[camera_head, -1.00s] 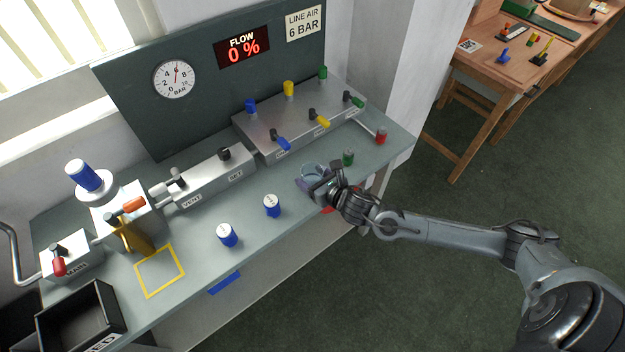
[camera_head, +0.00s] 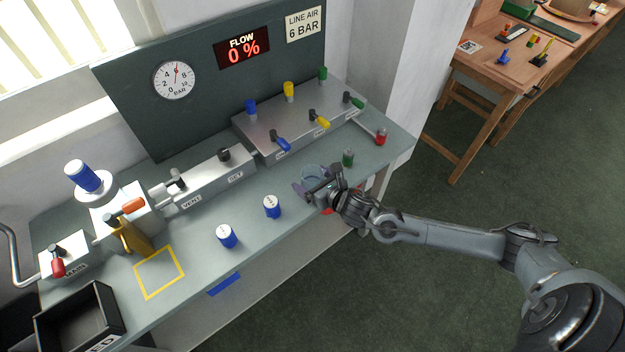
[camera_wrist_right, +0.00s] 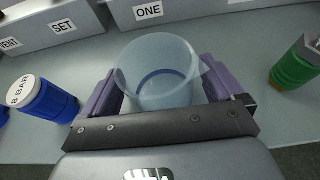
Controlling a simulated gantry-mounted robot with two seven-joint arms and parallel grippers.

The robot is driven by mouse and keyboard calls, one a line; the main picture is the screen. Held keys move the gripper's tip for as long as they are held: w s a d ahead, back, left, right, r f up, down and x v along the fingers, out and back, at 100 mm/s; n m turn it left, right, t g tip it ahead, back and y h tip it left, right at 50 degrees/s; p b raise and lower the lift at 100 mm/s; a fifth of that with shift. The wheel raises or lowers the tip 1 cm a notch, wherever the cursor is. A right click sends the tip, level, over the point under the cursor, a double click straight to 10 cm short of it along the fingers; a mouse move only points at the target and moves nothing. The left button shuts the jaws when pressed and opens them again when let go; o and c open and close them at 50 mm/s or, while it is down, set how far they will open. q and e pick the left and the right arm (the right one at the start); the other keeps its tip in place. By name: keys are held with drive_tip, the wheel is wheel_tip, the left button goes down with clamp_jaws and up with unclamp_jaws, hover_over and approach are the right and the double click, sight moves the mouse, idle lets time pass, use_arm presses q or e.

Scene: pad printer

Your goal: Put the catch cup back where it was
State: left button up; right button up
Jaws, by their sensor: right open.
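The catch cup (camera_head: 312,171) is a clear, pale blue cup standing upright on the bench below the ONE outlet. In the right wrist view the cup (camera_wrist_right: 158,62) stands between the two purple fingers, with a blue ring visible at its bottom. My right gripper (camera_head: 316,182) is open around the cup, low over the bench, with one finger on each side. The wrist view shows a small gap at the left finger; contact at the right finger is hard to judge. My left gripper is not in view.
A green cylinder (camera_head: 348,158) stands just right of the gripper and a red one (camera_head: 381,136) farther right. Two blue, white-topped cylinders (camera_head: 272,206) (camera_head: 228,236) stand to the left. The metal valve block (camera_head: 300,118) is behind. A yellow square outline (camera_head: 160,271) marks empty bench.

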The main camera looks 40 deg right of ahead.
drive_tip(key=p+v, duration=0.2)
drive_tip(key=v, duration=1)
drive_tip(key=s+a+f+m+g, duration=0.2)
drive_tip(key=s+a+m+g, duration=0.3)
drive_tip(key=m, duration=1.1)
drive_tip(key=s+a+f+m+g, duration=0.2)
drive_tip(key=s+a+m+g, duration=0.3)
drive_tip(key=s+m, duration=0.6)
drive_tip(key=shift+s+a+f+m+y, duration=0.3)
drive_tip(key=shift+a+m, duration=0.85)
drive_tip(key=shift+m, duration=2.15)
drive_tip(key=shift+w+r, duration=0.1)
wheel_tip(320, 180, up, 36)
drive_tip(key=p, duration=3.6)
